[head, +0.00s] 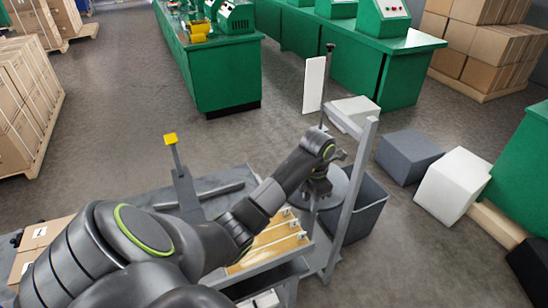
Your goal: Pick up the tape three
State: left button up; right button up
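I cannot tell for certain which thing is tape three. Tan strips (262,248) with small white pieces at their right ends lie on a grey cart below my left arm, partly hidden by it. My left arm reaches from the lower left across the cart. My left gripper (316,196) points down at the cart's right side, in front of a grey round disc (334,193). Its fingertips are small and dark, so I cannot tell whether it is open or holding anything. My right gripper is not in view.
The grey cart frame (357,185) has an upright post beside my gripper. A dark grey bin (366,212) stands just right of it. A grey block (408,157) and a white block (452,184) lie farther right. Green benches (222,80) stand beyond open floor.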

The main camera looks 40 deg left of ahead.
pick_arm(q)
jog(key=b, duration=1)
send_over(304, 233)
jog(key=f, duration=1.1)
jog(key=shift+d+f, duration=0.3)
jog(key=shift+f, duration=0.05)
jog(key=shift+a+f+p, duration=0.15)
jog(key=shift+f+p, duration=0.25)
jog(key=shift+f, duration=1)
jog(key=shift+a+f+p, duration=0.15)
jog(key=shift+f+p, duration=0.2)
jog(key=shift+f, duration=1.05)
grip_shut()
